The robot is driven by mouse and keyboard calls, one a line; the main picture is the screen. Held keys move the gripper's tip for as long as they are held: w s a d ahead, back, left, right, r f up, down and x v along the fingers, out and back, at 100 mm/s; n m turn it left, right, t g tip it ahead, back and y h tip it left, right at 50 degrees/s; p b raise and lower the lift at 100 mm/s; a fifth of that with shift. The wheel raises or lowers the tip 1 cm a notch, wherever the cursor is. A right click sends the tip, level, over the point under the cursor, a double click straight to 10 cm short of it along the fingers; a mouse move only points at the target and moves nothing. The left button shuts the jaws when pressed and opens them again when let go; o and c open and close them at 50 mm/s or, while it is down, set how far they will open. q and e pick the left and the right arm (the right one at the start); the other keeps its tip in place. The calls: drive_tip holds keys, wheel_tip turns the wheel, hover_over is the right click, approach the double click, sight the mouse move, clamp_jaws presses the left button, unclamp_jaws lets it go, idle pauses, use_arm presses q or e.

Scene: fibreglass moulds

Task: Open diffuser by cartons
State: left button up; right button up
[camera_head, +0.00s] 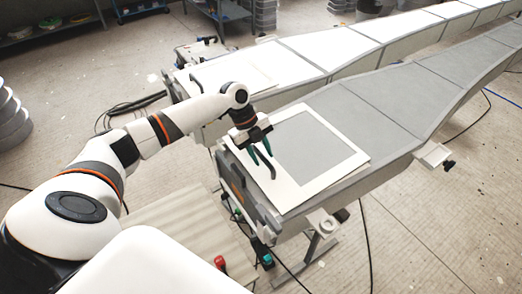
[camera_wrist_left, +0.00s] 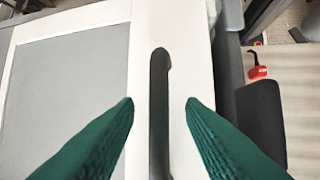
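A flat white frame with a grey middle (camera_head: 347,171) lies on the end of the near long grey mould. This hinged-looking panel may be the diffuser; I cannot be sure. A dark bar handle (camera_head: 263,165) is on its left white border; the handle also shows in the left wrist view (camera_wrist_left: 159,75), running lengthwise. My left gripper (camera_head: 259,154) is over this border, with green fingers open. In the left wrist view its fingertips (camera_wrist_left: 160,104) stand on either side of the handle, with a gap on both sides. My right gripper and any cartons are not in view.
A second long mould with a bright white top (camera_head: 310,52) runs parallel behind. A clamp bracket (camera_head: 322,222) juts from the near mould's front side. A red-handled item (camera_head: 220,262) is by the pale slatted platform (camera_head: 180,215). Cables lie on the floor.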

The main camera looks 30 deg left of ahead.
use_arm(q)
drive_tip(key=shift+c, duration=0.3)
clamp_jaws()
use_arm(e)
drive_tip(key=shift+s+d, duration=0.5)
use_arm(q)
drive_tip(key=shift+w, duration=0.1)
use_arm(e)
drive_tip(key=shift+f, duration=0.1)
